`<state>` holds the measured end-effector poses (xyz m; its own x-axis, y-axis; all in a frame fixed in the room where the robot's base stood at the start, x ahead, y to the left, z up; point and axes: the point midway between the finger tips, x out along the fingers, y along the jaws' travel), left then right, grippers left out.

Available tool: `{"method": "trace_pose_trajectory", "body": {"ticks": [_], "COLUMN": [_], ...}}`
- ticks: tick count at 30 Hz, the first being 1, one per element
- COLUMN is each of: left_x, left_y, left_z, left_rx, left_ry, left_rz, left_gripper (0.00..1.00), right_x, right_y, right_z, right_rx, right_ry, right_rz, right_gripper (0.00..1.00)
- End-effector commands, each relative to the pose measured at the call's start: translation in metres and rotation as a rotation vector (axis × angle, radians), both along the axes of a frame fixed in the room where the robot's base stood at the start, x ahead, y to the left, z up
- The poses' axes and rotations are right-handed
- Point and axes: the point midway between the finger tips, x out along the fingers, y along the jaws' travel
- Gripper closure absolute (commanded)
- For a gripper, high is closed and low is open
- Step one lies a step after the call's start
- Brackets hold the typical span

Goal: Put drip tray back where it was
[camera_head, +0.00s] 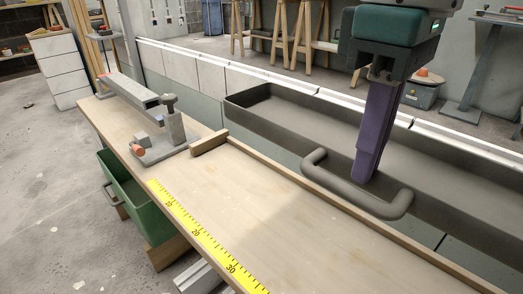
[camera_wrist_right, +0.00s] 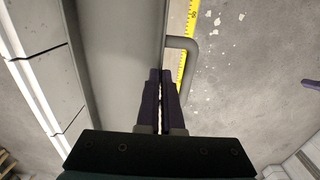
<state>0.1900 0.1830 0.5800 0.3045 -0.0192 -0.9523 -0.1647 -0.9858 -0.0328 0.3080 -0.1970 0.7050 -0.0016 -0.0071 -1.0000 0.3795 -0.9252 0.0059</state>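The drip tray (camera_head: 265,110) is a long dark grey trough along the far side of the workbench, with a thick grey handle (camera_head: 345,196) on its near side. The tray also shows in the right wrist view (camera_wrist_right: 115,60), with its handle (camera_wrist_right: 193,50) to the right. My right gripper (camera_head: 364,178) points down at the tray's near wall, beside the handle. In the wrist view its purple fingers (camera_wrist_right: 161,75) are close together, with the near wall running between them. The fingers hide the pinched part. My left gripper is not in view.
The wooden workbench (camera_head: 215,190) has a yellow measuring tape (camera_head: 195,232) along its front edge and a back rail (camera_head: 260,158). A grey clamp fixture (camera_head: 172,135) stands at its left. A green bin (camera_head: 125,190) is below. The bench top's middle is clear.

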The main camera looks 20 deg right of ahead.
Motion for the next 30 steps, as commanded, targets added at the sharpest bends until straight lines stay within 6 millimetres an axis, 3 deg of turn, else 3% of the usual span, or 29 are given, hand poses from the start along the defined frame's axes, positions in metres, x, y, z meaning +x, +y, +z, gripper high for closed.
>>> {"method": "trace_pose_trajectory", "body": {"ticks": [5,15,18,26,30], "left_x": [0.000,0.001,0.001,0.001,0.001], "left_y": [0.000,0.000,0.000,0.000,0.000], "left_z": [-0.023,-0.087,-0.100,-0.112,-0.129], "left_rx": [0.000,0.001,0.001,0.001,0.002], "left_ry": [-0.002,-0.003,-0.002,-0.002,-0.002], "left_rz": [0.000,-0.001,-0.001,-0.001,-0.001], "left_gripper": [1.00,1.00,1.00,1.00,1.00], "right_x": [0.000,0.000,0.000,0.001,0.000], "right_y": [0.000,-0.001,0.000,0.000,0.000], "right_z": [-0.028,-0.129,-0.149,-0.169,-0.192], "right_rx": [0.000,-0.001,0.000,0.000,-0.001], "right_ry": [0.001,0.001,0.000,-0.002,0.000], "right_rz": [0.004,0.004,0.004,0.004,0.004], "right_gripper": [1.00,1.00,1.00,1.00,1.00]}}
